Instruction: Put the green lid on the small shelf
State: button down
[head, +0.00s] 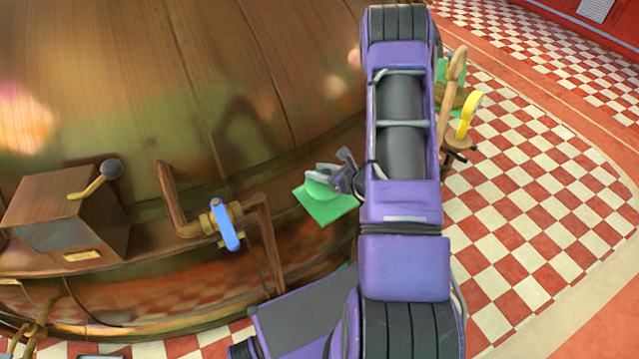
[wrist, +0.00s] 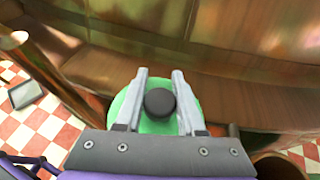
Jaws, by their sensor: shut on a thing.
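The green lid (wrist: 160,102) is round with a dark round knob, and my gripper (wrist: 160,74) is shut on it, one finger on each side of the knob. In the head view the lid (head: 322,191) is in front of the copper kettle, left of my arm. My gripper (head: 325,173) is partly hidden there. A flat green square-cornered piece (head: 325,207) shows just under the lid; I cannot tell whether it is separate from it or touching it. I cannot clearly make out the small shelf.
The copper kettle (head: 130,90) fills the left and back. A blue-handled valve (head: 224,226) on copper pipes and a box with a lever (head: 75,215) stand left of the lid. Items with a yellow handle (head: 468,115) are right of my arm. Checkered floor (head: 540,190) is open at right.

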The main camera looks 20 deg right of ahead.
jog(key=shift+f+b, duration=0.35)
jog(key=shift+f, duration=1.5)
jog(key=shift+f, duration=0.2)
jog(key=c, duration=0.5)
grip_release()
jog(key=shift+s+r, duration=0.1)
jog(key=shift+r, duration=0.15)
jog(key=p+v, duration=0.1)
jog(key=v, duration=1)
jog(key=shift+s+d+r, duration=0.1)
jog(key=shift+s, duration=0.3)
